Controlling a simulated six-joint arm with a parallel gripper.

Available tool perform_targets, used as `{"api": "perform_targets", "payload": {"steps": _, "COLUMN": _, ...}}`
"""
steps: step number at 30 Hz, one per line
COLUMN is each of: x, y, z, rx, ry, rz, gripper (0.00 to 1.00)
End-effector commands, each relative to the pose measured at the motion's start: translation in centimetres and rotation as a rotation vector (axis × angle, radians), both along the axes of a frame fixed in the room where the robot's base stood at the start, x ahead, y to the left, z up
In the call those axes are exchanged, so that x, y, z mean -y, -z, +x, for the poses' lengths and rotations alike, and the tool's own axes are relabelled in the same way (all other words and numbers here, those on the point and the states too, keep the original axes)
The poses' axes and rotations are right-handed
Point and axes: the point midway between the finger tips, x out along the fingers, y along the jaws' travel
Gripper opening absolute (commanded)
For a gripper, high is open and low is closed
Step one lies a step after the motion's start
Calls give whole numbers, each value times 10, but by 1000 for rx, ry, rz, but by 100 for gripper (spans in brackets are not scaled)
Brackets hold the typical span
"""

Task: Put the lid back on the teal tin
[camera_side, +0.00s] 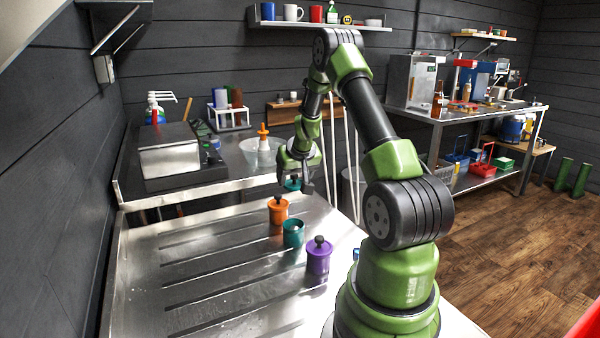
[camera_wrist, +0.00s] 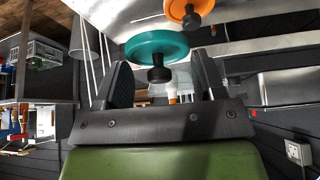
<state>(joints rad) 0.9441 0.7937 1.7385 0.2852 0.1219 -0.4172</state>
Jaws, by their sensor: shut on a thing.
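The teal tin (camera_side: 293,234) stands on the steel worktop with its top open. It is between an orange tin (camera_side: 278,211) and a purple tin (camera_side: 318,258), both with lids on. My gripper (camera_side: 297,184) is above and behind the tins and holds the teal lid (camera_side: 292,185) clear of the worktop. In the wrist view the teal lid (camera_wrist: 155,46) shows as a disc with its black knob (camera_wrist: 159,75) between the fingers of my gripper (camera_wrist: 160,76). The teal tin cannot be made out in the wrist view.
The orange lid (camera_wrist: 187,9) shows near the teal lid in the wrist view. The grooved worktop (camera_side: 190,290) is bare left of the tins. Behind it, a second bench holds a grey box (camera_side: 168,158) and a clear bowl (camera_side: 262,153) with an orange-topped object.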

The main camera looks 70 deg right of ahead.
Motion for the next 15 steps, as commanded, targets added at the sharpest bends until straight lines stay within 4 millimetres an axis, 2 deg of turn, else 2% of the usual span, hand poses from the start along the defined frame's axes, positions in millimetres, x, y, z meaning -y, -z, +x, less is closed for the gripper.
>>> {"api": "perform_targets", "payload": {"steps": 1, "x": -15, "y": -3, "z": -2, "rx": -1, "ry": 3, "rz": -1, "gripper": 41}}
{"api": "perform_targets", "payload": {"steps": 6, "x": -55, "y": -8, "z": -14, "rx": 5, "ry": 28, "rz": -4, "gripper": 41}}
{"api": "perform_targets", "payload": {"steps": 10, "x": -74, "y": -11, "z": -22, "rx": 10, "ry": 38, "rz": -7, "gripper": 41}}
{"api": "perform_targets", "payload": {"steps": 15, "x": -84, "y": -11, "z": -26, "rx": 12, "ry": 44, "rz": -7, "gripper": 41}}
